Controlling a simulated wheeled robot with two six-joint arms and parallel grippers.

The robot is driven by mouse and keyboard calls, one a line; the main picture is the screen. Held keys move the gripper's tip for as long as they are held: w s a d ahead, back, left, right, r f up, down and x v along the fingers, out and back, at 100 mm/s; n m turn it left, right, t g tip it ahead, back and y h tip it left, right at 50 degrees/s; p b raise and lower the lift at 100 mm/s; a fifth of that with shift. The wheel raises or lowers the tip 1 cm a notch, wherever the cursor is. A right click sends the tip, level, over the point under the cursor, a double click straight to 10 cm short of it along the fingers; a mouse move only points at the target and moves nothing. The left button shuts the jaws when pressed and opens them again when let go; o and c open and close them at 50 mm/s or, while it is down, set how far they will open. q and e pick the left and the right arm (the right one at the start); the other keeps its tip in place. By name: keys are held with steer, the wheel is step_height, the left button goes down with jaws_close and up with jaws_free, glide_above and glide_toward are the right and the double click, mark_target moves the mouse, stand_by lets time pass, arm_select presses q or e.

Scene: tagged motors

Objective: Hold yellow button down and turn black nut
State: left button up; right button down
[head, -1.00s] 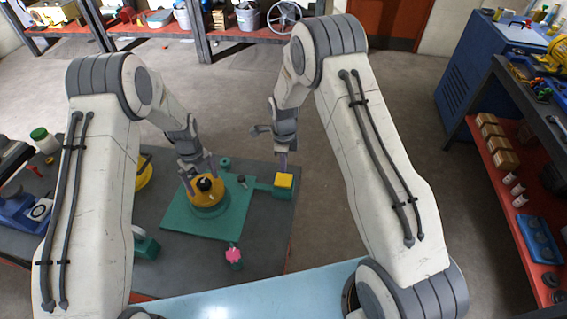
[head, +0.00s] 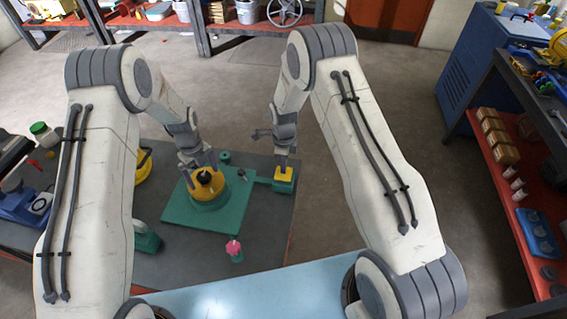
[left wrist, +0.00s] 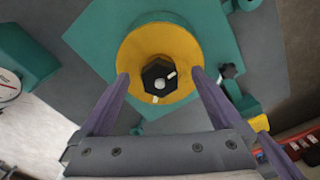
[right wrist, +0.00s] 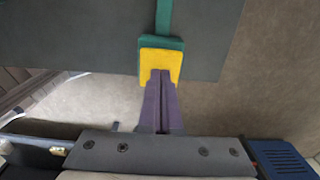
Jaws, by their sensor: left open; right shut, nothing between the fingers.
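A black hexagonal nut (head: 204,177) with white marks sits in the middle of a round yellow disc (head: 207,192) on a green plate. My left gripper (left wrist: 160,76) is open, its purple fingers spread on either side of the nut with a gap to it; the nut is clear in the left wrist view (left wrist: 157,84). The yellow button (head: 284,178) is a square on a green block at the plate's right. My right gripper (right wrist: 161,73) is shut and empty, its fingertips at the top of the button (right wrist: 160,57). I cannot tell how far the button is pressed.
The green plate (head: 182,213) lies on a dark grey table. A pink knob (head: 233,247) stands on a green post in front of the plate. A small black star-shaped knob (left wrist: 229,71) is right of the disc. The table's right edge is near the button.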

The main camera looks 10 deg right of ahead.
steer(key=shift+f, duration=1.05)
arm_select(q)
steer(key=c, duration=1.4)
steer(key=n, duration=0.7)
steer(key=shift+n, duration=0.3)
steer(key=n, duration=0.7)
steer(key=shift+f, duration=0.1)
steer(key=o, duration=1.4)
steer(key=m, duration=0.2)
steer(key=shift+m, duration=0.4)
steer(key=m, duration=0.4)
steer(key=shift+m, duration=0.3)
steer(key=m, duration=0.7)
steer(key=shift+r, duration=0.25)
